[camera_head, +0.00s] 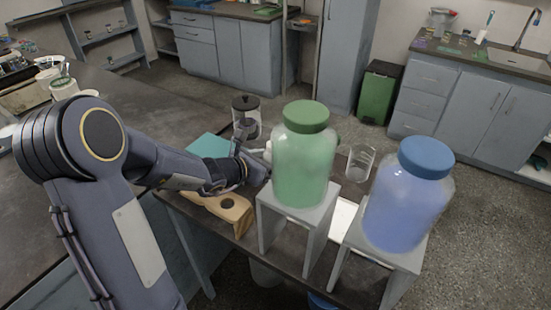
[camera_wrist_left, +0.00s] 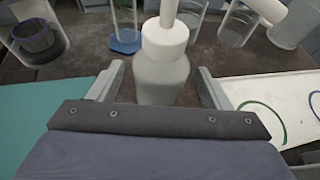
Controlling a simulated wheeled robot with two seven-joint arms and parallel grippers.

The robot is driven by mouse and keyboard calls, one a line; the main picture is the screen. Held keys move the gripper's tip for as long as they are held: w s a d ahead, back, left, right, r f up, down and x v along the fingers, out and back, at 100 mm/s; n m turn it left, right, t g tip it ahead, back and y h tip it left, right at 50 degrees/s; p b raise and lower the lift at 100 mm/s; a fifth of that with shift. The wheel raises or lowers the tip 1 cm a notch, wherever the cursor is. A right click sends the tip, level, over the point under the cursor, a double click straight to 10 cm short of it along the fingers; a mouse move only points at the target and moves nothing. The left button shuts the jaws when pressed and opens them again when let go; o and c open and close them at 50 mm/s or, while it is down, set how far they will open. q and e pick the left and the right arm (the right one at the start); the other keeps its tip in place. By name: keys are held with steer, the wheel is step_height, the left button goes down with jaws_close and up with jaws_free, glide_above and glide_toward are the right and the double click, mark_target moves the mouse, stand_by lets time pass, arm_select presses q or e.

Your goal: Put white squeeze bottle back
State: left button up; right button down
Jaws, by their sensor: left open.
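The white squeeze bottle (camera_wrist_left: 163,65) has a white cap and a translucent body. In the left wrist view it stands upright on the dark table, between the two fingers of my left gripper (camera_wrist_left: 160,82), which are open with visible gaps on both sides. In the head view my left gripper (camera_head: 256,165) is behind the green-lidded jar (camera_head: 304,160), and the bottle is mostly hidden there. My right gripper is not in view.
A blue-lidded jar (camera_head: 407,198) and the green-lidded jar stand on grey risers in front. A glass beaker (camera_head: 360,163) and a dark-lidded jar (camera_head: 246,116) stand behind. A wooden holder (camera_head: 229,207) is nearby.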

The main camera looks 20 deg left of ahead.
arm_select(q)
steer(key=p+v, duration=0.1)
steer(key=v, duration=0.8)
